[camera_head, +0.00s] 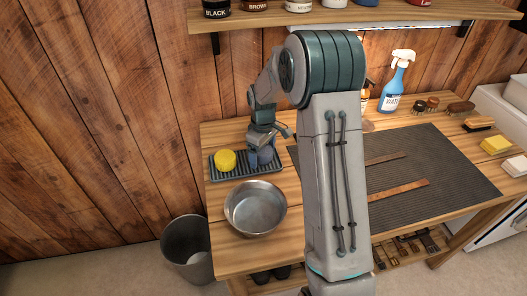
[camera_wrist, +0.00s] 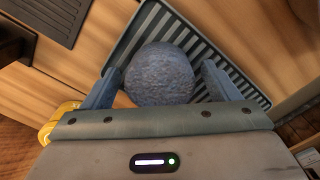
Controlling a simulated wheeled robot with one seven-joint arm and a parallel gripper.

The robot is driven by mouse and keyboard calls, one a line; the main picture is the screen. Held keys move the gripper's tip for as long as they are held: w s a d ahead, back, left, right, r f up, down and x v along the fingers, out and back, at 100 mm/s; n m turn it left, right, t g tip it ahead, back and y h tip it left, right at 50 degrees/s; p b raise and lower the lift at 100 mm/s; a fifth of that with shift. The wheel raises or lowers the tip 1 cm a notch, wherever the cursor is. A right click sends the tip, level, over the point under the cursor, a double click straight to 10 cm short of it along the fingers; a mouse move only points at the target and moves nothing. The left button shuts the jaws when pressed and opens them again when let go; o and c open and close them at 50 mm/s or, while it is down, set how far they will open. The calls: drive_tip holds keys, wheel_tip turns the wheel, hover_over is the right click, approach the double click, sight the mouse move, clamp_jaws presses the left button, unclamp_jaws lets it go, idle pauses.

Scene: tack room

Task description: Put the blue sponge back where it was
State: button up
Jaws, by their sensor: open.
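The blue sponge (camera_wrist: 158,74) is round and rests on the dark ribbed tray (camera_wrist: 216,60) in the wrist view. My gripper (camera_wrist: 160,86) is open, with one finger on each side of the sponge and small gaps between. In the head view the blue sponge (camera_head: 261,156) shows in part under my gripper (camera_head: 264,143), on the right part of the tray (camera_head: 233,174). A yellow sponge (camera_head: 225,160) sits on the left part of the same tray. It also shows at the left edge of the wrist view (camera_wrist: 62,118).
A metal bowl (camera_head: 256,208) stands just in front of the tray. A dark ribbed mat (camera_head: 440,165) with strips of leather covers the right side of the bench. A spray bottle (camera_head: 393,84) and several brushes stand behind it. A bin (camera_head: 187,248) is on the floor at left.

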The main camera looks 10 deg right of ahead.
sight(263, 150)
wheel_tip(263, 150, up, 12)
drive_tip(key=s+r+m+t, duration=0.1)
drive_tip(key=s+m, duration=0.3)
drive_tip(key=s, duration=1)
drive_tip(key=s+r+m+t, duration=0.2)
drive_tip(key=s+m, duration=0.2)
drive_tip(key=s, duration=0.9)
drive_tip(key=shift+s+r+b, duration=0.35)
drive_tip(key=shift+s+r, duration=0.05)
